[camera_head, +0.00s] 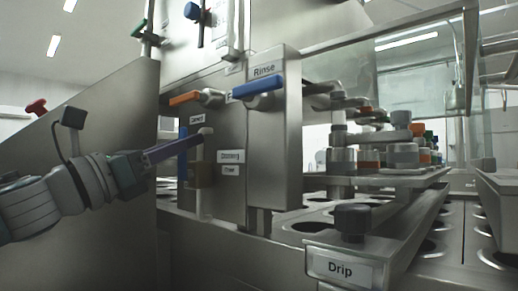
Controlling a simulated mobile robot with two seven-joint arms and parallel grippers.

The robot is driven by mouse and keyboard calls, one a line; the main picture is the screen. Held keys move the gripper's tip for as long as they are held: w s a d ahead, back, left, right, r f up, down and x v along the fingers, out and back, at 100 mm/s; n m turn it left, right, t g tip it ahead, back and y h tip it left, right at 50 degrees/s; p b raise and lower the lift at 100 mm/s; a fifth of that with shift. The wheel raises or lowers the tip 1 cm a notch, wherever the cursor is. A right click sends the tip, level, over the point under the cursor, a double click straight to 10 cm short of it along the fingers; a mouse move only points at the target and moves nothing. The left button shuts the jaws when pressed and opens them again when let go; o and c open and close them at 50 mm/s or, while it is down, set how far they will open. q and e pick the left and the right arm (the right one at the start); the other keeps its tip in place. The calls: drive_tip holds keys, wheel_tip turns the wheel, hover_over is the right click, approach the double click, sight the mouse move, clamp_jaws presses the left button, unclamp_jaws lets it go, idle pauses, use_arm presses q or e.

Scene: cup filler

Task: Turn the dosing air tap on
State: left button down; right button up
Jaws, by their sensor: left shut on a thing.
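The tap (200,176) sits low on the steel panel as a brass-coloured body on a pale vertical pipe. A label that seems to read "Dosing" (230,156) is just right of it, with a smaller label below. An upright blue handle (183,176) stands at its left. My left gripper (192,140) reaches in from the left with long dark purple fingers. They cross in front of the blue handle and end at the pale pipe top. The jaws are shut at the tap handle; the exact contact is hidden by the fingers. My right gripper is not in view.
Above are an orange-handled tap (185,98) and a blue-handled tap (258,88) on the "Rinse" column (287,140). A black knob (352,221) stands over the "Drip" label at front. A slanted steel panel (115,115) is behind my left arm.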

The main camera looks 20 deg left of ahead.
use_arm(q)
drive_tip(key=c, duration=0.8)
unclamp_jaws()
drive_tip(key=b+v, duration=0.1)
drive_tip(key=v, duration=0.9)
drive_tip(key=shift+b, duration=0.35)
